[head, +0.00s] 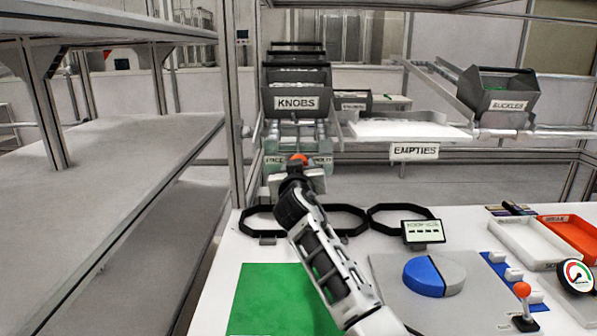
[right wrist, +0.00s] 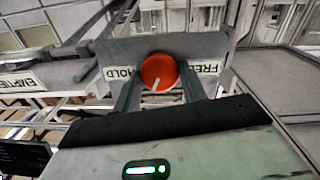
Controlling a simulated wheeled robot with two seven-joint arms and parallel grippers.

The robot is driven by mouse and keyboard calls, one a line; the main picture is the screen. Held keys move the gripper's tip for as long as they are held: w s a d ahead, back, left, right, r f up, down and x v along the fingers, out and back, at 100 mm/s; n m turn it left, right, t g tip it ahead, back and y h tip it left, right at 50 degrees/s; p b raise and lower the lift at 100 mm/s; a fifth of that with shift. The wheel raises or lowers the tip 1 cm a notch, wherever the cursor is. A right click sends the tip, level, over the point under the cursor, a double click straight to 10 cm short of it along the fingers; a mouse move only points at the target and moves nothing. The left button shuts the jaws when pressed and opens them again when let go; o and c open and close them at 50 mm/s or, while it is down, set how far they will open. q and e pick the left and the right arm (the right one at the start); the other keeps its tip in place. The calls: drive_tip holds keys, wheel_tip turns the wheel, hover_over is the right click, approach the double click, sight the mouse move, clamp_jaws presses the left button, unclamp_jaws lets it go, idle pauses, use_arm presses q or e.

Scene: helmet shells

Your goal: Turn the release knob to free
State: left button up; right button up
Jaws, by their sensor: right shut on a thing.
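The release knob (right wrist: 159,71) is round and orange-red with a white pointer line. In the right wrist view it sits on a grey panel (right wrist: 200,50) between a HOLD label (right wrist: 121,73) and a FREE label (right wrist: 205,67). Its pointer line faces the bottom of that view, leaning slightly left. My right gripper (right wrist: 160,92) is shut on the knob, one finger on each side. In the head view my right gripper (head: 298,168) reaches the panel below the KNOBS bin, and only the knob's top (head: 299,159) shows. My left gripper is not in view.
The KNOBS bin (head: 297,90) stands just above the panel. Black rings (head: 402,212), a small display (head: 423,232), a green mat (head: 265,300) and a blue-and-grey disc (head: 425,277) lie on the white table. Trays (head: 530,245) are at right. A metal post (head: 234,130) rises left of the panel.

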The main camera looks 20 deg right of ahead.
use_arm(q)
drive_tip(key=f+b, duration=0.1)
drive_tip(key=b, duration=0.4)
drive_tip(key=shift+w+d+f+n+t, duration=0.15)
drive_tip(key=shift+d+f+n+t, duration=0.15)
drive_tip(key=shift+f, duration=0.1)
use_arm(e)
drive_tip(key=n+h, duration=0.1)
drive_tip(key=n, duration=0.2)
drive_tip(key=n+h, duration=0.1)
drive_tip(key=n, duration=0.3)
drive_tip(key=n+h, duration=0.1)
drive_tip(key=n, duration=0.3)
drive_tip(key=shift+w+a+f+h, duration=0.1)
drive_tip(key=shift+a+f+h, duration=0.1)
drive_tip(key=shift+f+h, duration=0.15)
drive_tip(key=shift+n, duration=0.4)
idle(0.5)
drive_tip(key=o, duration=1)
drive_tip(key=shift+c, duration=0.2)
use_arm(q)
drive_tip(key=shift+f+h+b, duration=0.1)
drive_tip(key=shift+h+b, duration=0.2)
drive_tip(key=shift+b, duration=0.2)
use_arm(e)
drive_tip(key=v, duration=1.6)
